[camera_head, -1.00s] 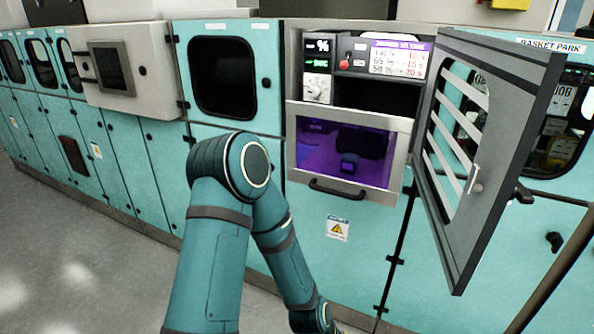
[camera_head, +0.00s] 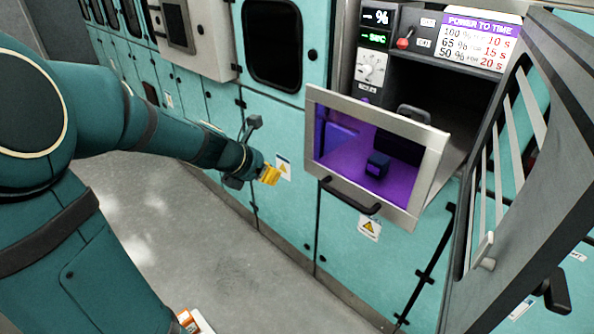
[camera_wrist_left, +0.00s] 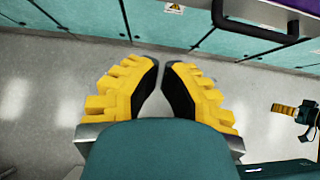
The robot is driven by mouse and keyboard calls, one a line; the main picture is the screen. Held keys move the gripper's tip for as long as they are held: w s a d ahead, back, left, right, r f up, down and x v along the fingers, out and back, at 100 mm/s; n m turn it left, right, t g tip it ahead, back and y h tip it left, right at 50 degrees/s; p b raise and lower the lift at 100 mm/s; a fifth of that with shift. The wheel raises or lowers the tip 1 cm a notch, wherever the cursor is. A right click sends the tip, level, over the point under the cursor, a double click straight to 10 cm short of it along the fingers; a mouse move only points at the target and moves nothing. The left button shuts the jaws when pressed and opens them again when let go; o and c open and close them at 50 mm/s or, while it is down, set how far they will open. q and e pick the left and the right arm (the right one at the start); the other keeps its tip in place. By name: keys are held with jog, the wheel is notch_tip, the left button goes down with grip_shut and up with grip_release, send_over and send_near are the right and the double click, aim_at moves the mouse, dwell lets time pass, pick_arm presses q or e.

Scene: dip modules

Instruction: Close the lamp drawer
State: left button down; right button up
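The lamp drawer (camera_head: 432,172) has a silver-framed, purple-lit window and a black bar handle (camera_head: 350,197) below it. It stands out from its dark bay in the cabinet, with a small dark block visible through the window. In the left wrist view, the handle (camera_wrist_left: 262,30) shows at the upper right. My left gripper (camera_head: 270,175), with yellow fingers, is left of the drawer, apart from it and empty.
An open grey slatted door (camera_head: 525,170) stands right of the drawer. A control panel (camera_head: 376,50) with a dial is above left, beside a purple-headed power chart (camera_head: 480,38). Teal cabinets line the wall.

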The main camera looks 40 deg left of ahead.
pick_arm(q)
jog(key=w+r+b+x, duration=0.1)
jog(key=w+r+x, duration=0.1)
jog(key=x, duration=1)
jog(key=shift+w+f, duration=0.15)
jog(key=shift+f, duration=0.1)
